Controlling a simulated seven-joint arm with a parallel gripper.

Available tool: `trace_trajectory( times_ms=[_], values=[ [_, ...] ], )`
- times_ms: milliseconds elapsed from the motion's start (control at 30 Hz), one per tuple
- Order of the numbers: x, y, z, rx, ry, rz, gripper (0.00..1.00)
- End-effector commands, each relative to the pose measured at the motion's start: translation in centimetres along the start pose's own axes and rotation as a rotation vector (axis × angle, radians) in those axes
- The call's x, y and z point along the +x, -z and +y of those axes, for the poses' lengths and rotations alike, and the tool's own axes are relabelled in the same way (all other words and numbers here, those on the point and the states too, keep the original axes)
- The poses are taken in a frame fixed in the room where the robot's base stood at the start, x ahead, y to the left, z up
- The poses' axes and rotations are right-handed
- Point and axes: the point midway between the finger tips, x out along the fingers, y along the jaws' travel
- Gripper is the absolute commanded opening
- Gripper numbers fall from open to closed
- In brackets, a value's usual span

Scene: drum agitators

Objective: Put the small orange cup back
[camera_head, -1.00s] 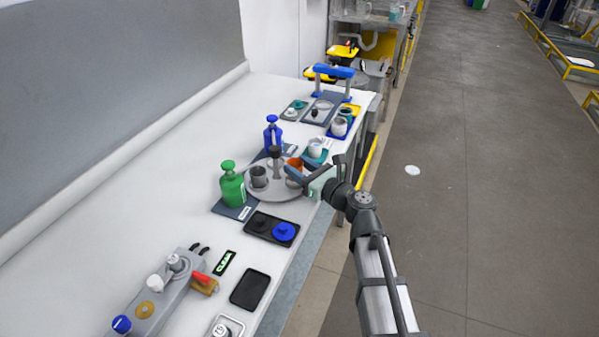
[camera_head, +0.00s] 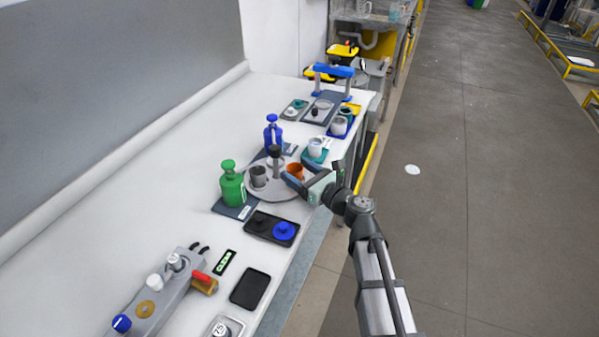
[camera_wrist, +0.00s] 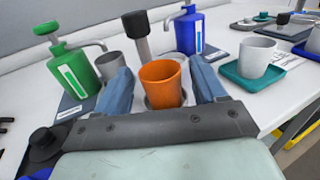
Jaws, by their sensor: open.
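The small orange cup (camera_head: 295,171) stands upright on the right side of a round grey tray (camera_head: 262,195) with a dark-topped post. In the wrist view the orange cup (camera_wrist: 162,84) sits between the two blue fingers of my gripper (camera_wrist: 165,88), with a gap visible on its left and little gap on its right. My gripper (camera_head: 300,180) is open around the cup, reaching in from the right.
A grey cup (camera_wrist: 113,66) stands on the tray left of the post (camera_wrist: 138,36). A green pump bottle (camera_wrist: 74,66) and a blue pump bottle (camera_wrist: 187,30) stand behind. A white cup (camera_wrist: 257,55) on a teal tray (camera_wrist: 235,74) stands right. A black tray (camera_head: 257,222) holds lids.

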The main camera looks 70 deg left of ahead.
Motion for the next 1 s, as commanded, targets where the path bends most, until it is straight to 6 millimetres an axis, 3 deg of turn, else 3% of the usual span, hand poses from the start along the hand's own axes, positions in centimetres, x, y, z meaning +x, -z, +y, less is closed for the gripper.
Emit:
trace_trajectory(
  times_ms=[233, 700, 1000],
  values=[
    [-0.8, -0.3, 0.0, 0.0, 0.002, 0.0, 0.7],
    [-9.0, -0.3, 0.1, 0.0, 0.001, 0.0, 0.7],
    [-11.8, -0.3, 0.0, 0.0, 0.001, 0.0, 0.7]
  ],
)
